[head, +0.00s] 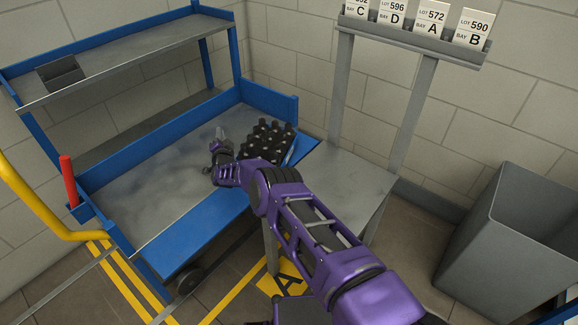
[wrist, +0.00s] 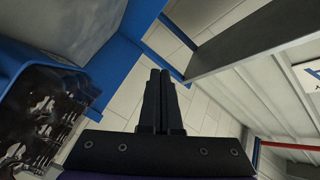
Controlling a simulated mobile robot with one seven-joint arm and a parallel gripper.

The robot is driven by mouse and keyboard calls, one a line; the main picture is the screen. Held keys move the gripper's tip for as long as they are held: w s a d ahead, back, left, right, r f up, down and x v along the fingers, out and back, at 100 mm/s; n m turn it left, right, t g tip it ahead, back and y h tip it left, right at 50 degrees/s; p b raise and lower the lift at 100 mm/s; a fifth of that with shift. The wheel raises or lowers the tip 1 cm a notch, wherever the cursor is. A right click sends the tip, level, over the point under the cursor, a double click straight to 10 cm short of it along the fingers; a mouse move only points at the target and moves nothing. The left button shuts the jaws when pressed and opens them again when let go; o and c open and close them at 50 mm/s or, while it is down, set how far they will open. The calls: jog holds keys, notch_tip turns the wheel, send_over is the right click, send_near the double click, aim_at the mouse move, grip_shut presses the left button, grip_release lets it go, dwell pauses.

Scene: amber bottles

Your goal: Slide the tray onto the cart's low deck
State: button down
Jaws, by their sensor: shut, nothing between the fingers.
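The tray of dark-capped bottles (head: 266,140) is at the right end of the cart's low deck (head: 165,172), near the grey side table (head: 345,187). A blue edge (head: 303,148) shows at its right; I cannot tell whether the tray fully rests on the deck. My gripper (head: 219,133) is shut and empty, over the deck just left of the bottles. In the wrist view the closed fingers (wrist: 160,92) point away from the bottles (wrist: 36,118), which show at the left. My forearm hides the tray's near side.
The cart's upper shelf (head: 125,52) holds a small dark item (head: 62,73). A red post (head: 68,180) and yellow rail (head: 30,205) stand at the left. A grey bin (head: 515,235) is at the right. Bay signs (head: 432,22) stand above the table. The deck's left part is clear.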

jog(key=w+d+r+m, duration=0.1)
jog(key=w+d+m, duration=0.1)
jog(key=d, duration=0.1)
jog(key=w+d+r+m+h, duration=0.1)
jog(key=w+d+r+m, duration=0.1)
jog(key=d+m, duration=0.1)
jog(key=w+d+r+m+h, duration=0.1)
jog(key=w+d+m, duration=0.1)
jog(key=d+m, duration=0.1)
jog(key=shift+w+d+r+t, duration=0.25)
jog(key=shift+d+r+t, duration=0.05)
jog(key=s+d+p, duration=0.3)
jog(key=s+d, duration=1.1)
jog(key=d, duration=0.2)
jog(key=b, duration=0.3)
send_near(287, 156)
jog(key=w, duration=0.4)
jog(key=shift+w+d+r, duration=0.15)
jog(key=shift+d, duration=0.05)
jog(key=shift+w+a, duration=0.3)
jog(key=shift+a, duration=0.05)
jog(key=shift+w+a, duration=0.1)
